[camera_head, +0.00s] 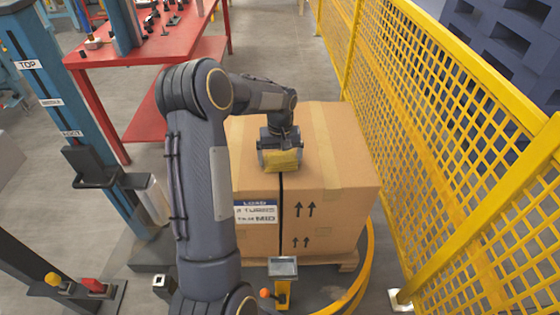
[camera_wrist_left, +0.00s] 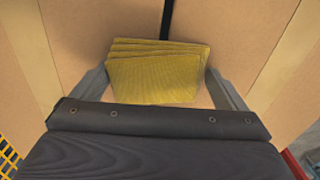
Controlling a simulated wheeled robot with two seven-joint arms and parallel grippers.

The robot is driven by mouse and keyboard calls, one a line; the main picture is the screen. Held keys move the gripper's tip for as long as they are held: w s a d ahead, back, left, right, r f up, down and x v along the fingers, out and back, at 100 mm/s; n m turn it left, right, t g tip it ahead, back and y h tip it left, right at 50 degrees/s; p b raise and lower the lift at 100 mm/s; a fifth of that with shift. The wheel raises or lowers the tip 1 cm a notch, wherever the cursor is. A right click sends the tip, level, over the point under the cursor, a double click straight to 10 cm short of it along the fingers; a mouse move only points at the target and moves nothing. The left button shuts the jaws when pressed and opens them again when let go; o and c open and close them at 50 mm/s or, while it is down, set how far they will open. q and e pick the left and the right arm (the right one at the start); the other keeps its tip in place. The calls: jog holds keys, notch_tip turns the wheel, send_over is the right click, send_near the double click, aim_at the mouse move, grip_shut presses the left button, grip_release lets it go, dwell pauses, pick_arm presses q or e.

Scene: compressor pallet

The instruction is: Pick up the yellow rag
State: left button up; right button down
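The yellow rag (camera_head: 283,161) is a folded, layered pad at the front part of the top of a large cardboard box (camera_head: 342,155). My left gripper (camera_head: 280,150) is right over it, pointing down. In the left wrist view the rag (camera_wrist_left: 156,72) lies between the two widely spaced fingers, one at each side. The fingers look open around it, close to its edges; whether they touch it cannot be told. The gripper hides part of the rag in the head view. My right gripper is not in view.
The box has a black strap and stands on a pallet (camera_head: 348,260). A yellow mesh fence (camera_head: 440,140) runs close along the right. A red workbench (camera_head: 150,45) and a blue post (camera_head: 62,85) stand at the left. Grey floor (camera_head: 275,40) is clear behind the box.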

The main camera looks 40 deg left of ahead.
aim_at(280, 157)
pick_arm(q)
jog(key=c, duration=0.5)
jog(key=shift+c, duration=0.2)
jog(key=shift+r, duration=0.15)
jog(key=shift+r, duration=0.25)
notch_tip(280, 157, up, 2)
jog(key=shift+r, duration=0.1)
jog(key=s+r, duration=0.1)
jog(key=r, duration=0.1)
jog(key=s+a+r, duration=0.1)
jog(key=s+r, duration=0.1)
jog(key=s+a+r, duration=0.1)
jog(key=s+r, duration=0.1)
jog(key=shift+r, duration=0.2)
jog(key=s+a+r, duration=0.3)
jog(key=s, duration=0.5)
jog(key=shift+r, duration=0.3)
